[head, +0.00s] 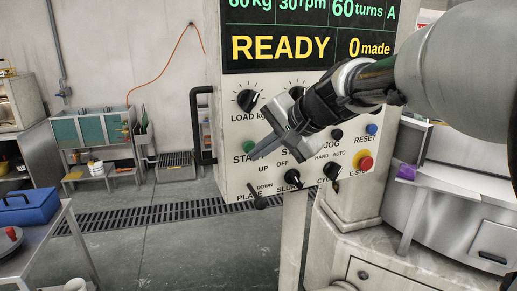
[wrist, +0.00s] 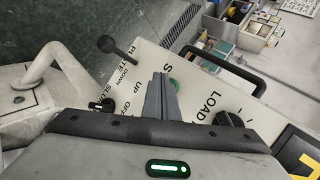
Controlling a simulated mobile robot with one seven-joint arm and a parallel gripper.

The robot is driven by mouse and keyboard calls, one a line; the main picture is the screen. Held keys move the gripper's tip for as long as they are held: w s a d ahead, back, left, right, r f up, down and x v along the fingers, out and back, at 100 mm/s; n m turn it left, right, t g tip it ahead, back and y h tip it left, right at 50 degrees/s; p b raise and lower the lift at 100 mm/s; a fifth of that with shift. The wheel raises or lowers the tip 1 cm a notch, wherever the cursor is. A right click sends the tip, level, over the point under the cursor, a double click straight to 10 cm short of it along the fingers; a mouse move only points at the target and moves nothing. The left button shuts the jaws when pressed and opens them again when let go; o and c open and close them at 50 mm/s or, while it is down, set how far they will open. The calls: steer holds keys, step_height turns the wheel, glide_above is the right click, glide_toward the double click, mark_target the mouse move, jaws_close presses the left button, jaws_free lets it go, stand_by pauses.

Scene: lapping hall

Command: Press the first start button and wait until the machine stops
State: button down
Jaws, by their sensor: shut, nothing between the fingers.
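The green start button (head: 249,146) is on the left of the white control panel (head: 237,180), above the lettering START. My gripper (head: 254,156) is shut and empty, with its fingertips just beside the button at its lower right. The display (head: 300,40) reads READY, 0 made, 60 kg, 30 rpm and 60 turns. My arm hides part of the panel.
A LOAD knob (head: 248,98), a blue RESET button (head: 372,129), a red emergency stop (head: 365,163) and a PLATE lever (head: 257,196) share the panel. A black handle (head: 203,125) is at its left edge. A blue box (head: 28,205) stands on the left table. Floor between is clear.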

steer(key=shift+w, duration=0.15)
steer(key=shift+w+a, duration=0.2)
steer(key=shift+w, duration=0.1)
